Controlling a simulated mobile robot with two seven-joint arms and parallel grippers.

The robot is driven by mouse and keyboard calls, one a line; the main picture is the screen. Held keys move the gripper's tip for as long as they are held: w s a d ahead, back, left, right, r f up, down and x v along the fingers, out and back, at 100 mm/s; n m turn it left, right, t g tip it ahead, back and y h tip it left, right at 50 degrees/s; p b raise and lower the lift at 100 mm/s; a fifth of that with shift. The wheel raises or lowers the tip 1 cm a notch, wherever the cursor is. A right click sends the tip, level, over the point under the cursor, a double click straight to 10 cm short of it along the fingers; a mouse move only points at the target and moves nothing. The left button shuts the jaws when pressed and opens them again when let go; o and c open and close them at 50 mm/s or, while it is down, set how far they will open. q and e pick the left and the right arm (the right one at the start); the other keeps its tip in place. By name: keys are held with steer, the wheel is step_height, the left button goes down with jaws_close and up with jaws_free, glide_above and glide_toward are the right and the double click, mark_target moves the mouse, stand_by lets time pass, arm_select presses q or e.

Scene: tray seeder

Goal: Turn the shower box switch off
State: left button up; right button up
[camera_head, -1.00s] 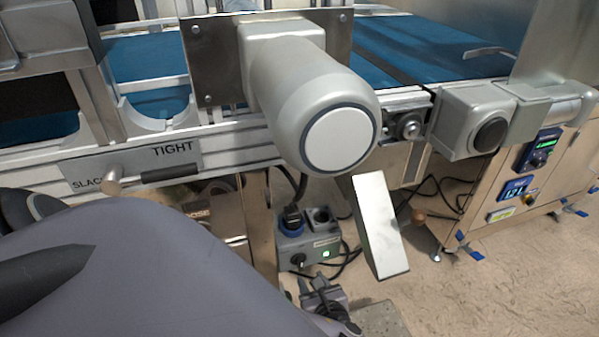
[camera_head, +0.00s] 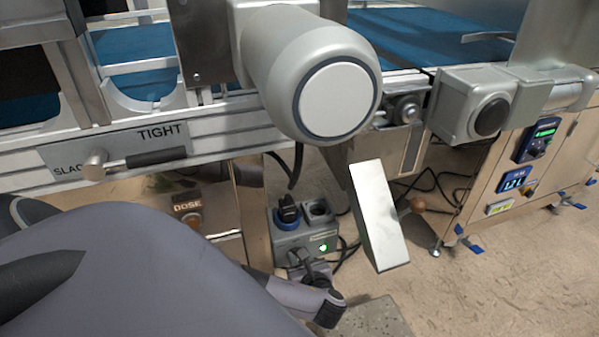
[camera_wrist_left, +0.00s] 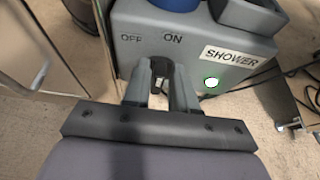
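The grey shower box (camera_head: 305,238) stands low under the machine, with a lit green lamp (camera_head: 323,247) on its front. In the left wrist view the box (camera_wrist_left: 190,50) fills the upper middle, with OFF and ON marks, a SHOWER label (camera_wrist_left: 230,56) and the green lamp (camera_wrist_left: 211,82) lit. The dark switch knob (camera_wrist_left: 160,68) sits below the marks, mostly hidden by my fingers. My left gripper (camera_wrist_left: 161,80) is at the box front, fingers apart on either side of the knob; contact is unclear. It also shows in the head view (camera_head: 305,262). My right gripper is out of view.
A blue plug (camera_head: 288,215) and an empty socket are on top of the box. A tilted metal plate (camera_head: 378,215) hangs right of it, and a large grey motor (camera_head: 310,80) is above. Cables lie behind the box. A DOSE panel (camera_head: 188,212) is to the left.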

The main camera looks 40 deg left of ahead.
arm_select(q)
jaws_close()
